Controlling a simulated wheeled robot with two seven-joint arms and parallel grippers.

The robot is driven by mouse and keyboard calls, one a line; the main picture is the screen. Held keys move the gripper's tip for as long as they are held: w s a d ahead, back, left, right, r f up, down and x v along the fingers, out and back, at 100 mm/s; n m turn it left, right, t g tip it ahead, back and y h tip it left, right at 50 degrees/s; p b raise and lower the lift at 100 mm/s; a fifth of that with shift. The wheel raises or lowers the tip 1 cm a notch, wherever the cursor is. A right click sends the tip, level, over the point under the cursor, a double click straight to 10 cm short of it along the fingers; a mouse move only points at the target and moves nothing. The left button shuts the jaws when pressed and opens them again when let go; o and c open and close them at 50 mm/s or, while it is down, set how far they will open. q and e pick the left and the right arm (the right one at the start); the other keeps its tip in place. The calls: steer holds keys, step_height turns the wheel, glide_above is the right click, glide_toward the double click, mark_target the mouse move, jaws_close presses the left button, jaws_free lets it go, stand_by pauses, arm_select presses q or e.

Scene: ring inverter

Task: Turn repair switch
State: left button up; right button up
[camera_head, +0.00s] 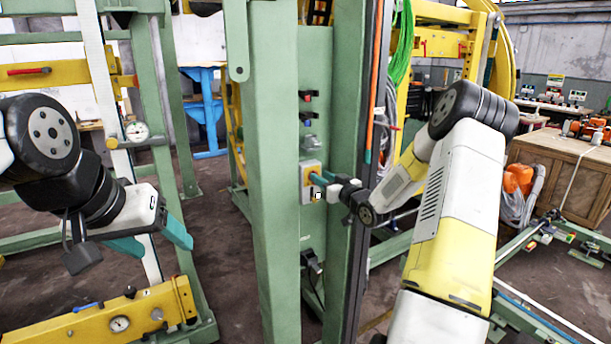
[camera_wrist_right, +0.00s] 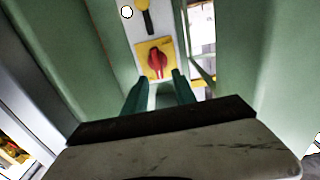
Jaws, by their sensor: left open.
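The repair switch shows in the right wrist view as a red rotary knob (camera_wrist_right: 157,60) on a yellow plate (camera_wrist_right: 142,47), fixed to a pale panel. In the head view its yellow plate (camera_head: 309,167) sits on the green column, and my right gripper (camera_head: 319,180) hides most of the knob. My left gripper (camera_head: 152,241) is open and empty at the left, well away from the switch.
The green column (camera_head: 268,180) carries small red and blue switches (camera_head: 307,108) above the repair switch. A yellow beam with gauges (camera_head: 110,318) lies below my left gripper. Green uprights and a dark rail with an orange cable (camera_head: 374,80) stand close to my right forearm.

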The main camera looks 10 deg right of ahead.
steer(key=shift+x, duration=1.45)
jaws_close()
